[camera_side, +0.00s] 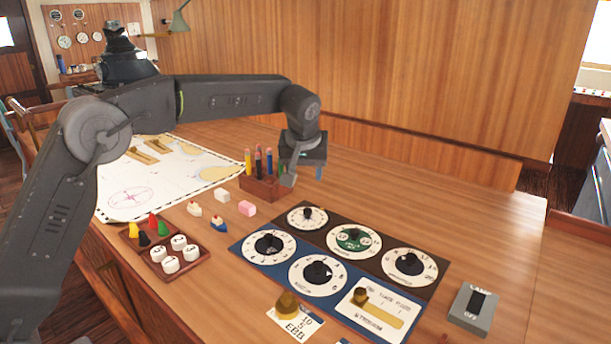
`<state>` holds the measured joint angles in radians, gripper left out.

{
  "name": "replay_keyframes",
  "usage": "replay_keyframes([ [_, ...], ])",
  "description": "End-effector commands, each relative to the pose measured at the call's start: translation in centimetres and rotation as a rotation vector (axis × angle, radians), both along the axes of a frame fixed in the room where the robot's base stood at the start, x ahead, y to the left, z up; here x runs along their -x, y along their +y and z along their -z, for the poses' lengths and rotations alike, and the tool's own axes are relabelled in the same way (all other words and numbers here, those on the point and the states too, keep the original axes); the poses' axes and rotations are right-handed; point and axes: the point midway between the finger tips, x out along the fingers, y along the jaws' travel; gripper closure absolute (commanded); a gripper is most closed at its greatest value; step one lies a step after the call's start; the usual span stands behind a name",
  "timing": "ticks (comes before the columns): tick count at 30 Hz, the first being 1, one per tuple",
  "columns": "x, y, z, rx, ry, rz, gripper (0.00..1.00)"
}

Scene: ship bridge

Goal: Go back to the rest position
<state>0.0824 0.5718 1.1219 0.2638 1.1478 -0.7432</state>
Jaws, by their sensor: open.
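My gripper (305,172) points down over the wooden desk, just right of a wooden pencil holder (262,188) with several coloured pencils (258,162). It is open, and I see nothing between its fingers. One finger is close to the holder's right side; I cannot tell whether they touch. My arm reaches in from the left and bends down at the wrist.
A dial panel (325,227) lies right of centre, with a lamp switch box (473,308) beyond it. A chart (180,185), small erasers (247,208), toy boats (219,226) and a tray of pieces (141,262) lie left.

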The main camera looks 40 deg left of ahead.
Motion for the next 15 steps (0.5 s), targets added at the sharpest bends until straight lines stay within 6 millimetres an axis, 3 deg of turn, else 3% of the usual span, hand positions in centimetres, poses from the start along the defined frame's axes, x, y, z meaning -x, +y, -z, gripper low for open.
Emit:
replay_keyframes([
  [8, 0.3, 0.0, -0.4, 0.001, -0.002, 0.006, 0.49],
  [11, 1.9, 0.2, -1.7, 0.004, -0.005, 0.034, 0.49],
  [15, 6.4, 0.4, -4.3, 0.008, -0.011, 0.113, 0.49],
])
